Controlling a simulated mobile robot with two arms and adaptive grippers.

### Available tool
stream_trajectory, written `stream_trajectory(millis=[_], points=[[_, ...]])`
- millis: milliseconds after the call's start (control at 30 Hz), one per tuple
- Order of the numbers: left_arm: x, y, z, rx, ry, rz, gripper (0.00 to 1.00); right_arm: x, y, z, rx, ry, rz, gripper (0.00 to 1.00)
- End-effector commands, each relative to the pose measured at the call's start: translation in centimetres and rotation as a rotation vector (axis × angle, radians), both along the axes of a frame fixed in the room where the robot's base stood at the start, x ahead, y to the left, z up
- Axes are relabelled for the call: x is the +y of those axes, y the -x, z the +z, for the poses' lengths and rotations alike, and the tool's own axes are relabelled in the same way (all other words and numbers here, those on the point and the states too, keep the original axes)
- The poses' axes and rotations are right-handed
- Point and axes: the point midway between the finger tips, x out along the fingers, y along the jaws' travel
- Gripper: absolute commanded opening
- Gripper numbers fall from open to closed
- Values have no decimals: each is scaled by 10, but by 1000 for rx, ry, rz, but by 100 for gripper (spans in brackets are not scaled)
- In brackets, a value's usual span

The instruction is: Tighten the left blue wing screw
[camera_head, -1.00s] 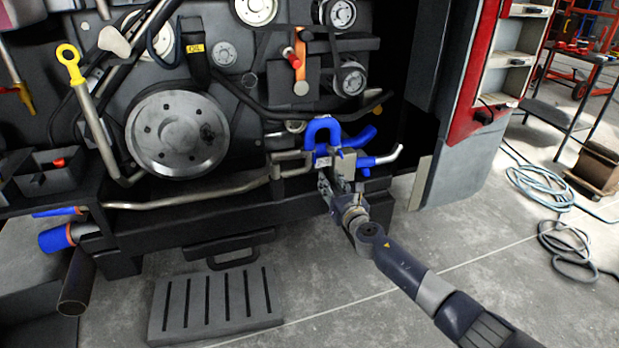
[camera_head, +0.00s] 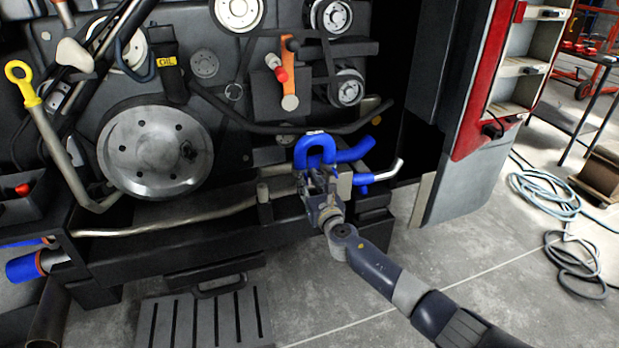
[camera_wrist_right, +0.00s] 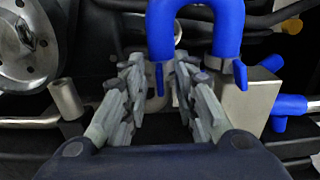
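The left blue wing screw (camera_wrist_right: 159,78) shows in the right wrist view as a narrow upright blue tab below a blue U-shaped hose (camera_wrist_right: 197,15). A second blue wing screw (camera_wrist_right: 240,74) sits to its right, beside a metal block. My right gripper (camera_wrist_right: 157,86) is open, with one finger on each side of the left wing screw; I see gaps between the screw and the fingertips. In the head view my right gripper (camera_head: 318,180) is just below the U-shaped hose (camera_head: 315,148) and hides the wing screws. My left gripper is not in view.
Metal pipes (camera_head: 165,226) and a blue-sleeved pipe (camera_head: 378,175) flank the work spot. A large pulley (camera_head: 155,150) is at left. A slotted step (camera_head: 205,320) is below. Hoses (camera_head: 548,193) lie on the open floor at right.

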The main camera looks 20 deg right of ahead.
Motion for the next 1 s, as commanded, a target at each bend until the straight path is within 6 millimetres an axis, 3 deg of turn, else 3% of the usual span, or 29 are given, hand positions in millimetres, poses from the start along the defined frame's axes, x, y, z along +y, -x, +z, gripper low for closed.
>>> stream_trajectory(millis=[167,300,800,1000], points=[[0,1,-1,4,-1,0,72,0,0,0,0,0,0,27],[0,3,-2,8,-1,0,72,0,0,0,0,0,0,0],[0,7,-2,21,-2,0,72,0,0,-1,2,-60,0,0],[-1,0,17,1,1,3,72,-2,0,-2,7,-187,0,0]])
